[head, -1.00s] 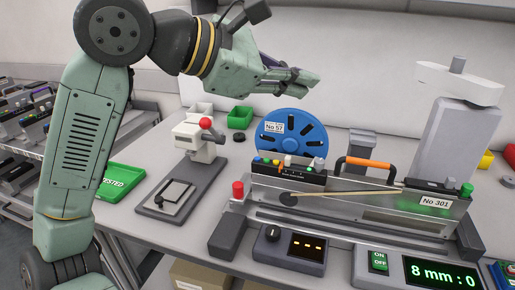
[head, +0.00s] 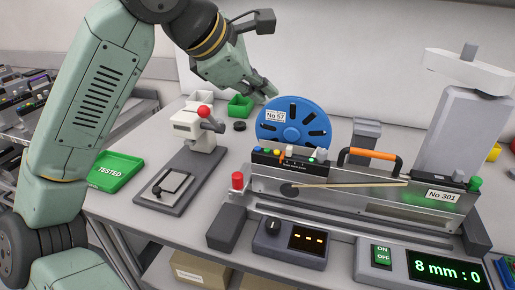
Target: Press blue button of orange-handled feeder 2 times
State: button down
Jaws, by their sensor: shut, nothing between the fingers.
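The feeder with the orange handle (head: 374,153) stands on the trolley top and carries a label reading No 301. At its left end is a dark panel with a row of small coloured buttons. The blue button (head: 257,149) is near the left end of that row and is very small in this view. My gripper (head: 268,90) is shut and empty. It appears above and behind the blue reel (head: 291,125), pointing down to the right, clear of the button panel. The arm does not cover the buttons.
A press with a red knob (head: 204,111) stands left of the feeder. A red button (head: 238,180) sits at the feeder's left end. In front are a dial box (head: 272,227) and a display (head: 446,270) reading 8 mm : 0. A green tray (head: 115,170) lies at left.

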jog(key=b, duration=0.6)
send_over(260, 152)
notch_tip(260, 152, down, 8)
jog(key=shift+f, duration=0.1)
dwell(1.0)
jog(key=shift+f+b, duration=0.35)
jog(key=shift+f, duration=0.05)
jog(key=shift+f+b, duration=0.3)
dwell(0.4)
jog(key=shift+r, duration=0.1)
jog(key=shift+r+p, duration=0.55)
jog(key=shift+r, duration=0.15)
notch_tip(260, 152, up, 5)
jog(key=p, duration=0.3)
jog(key=shift+p, duration=0.3)
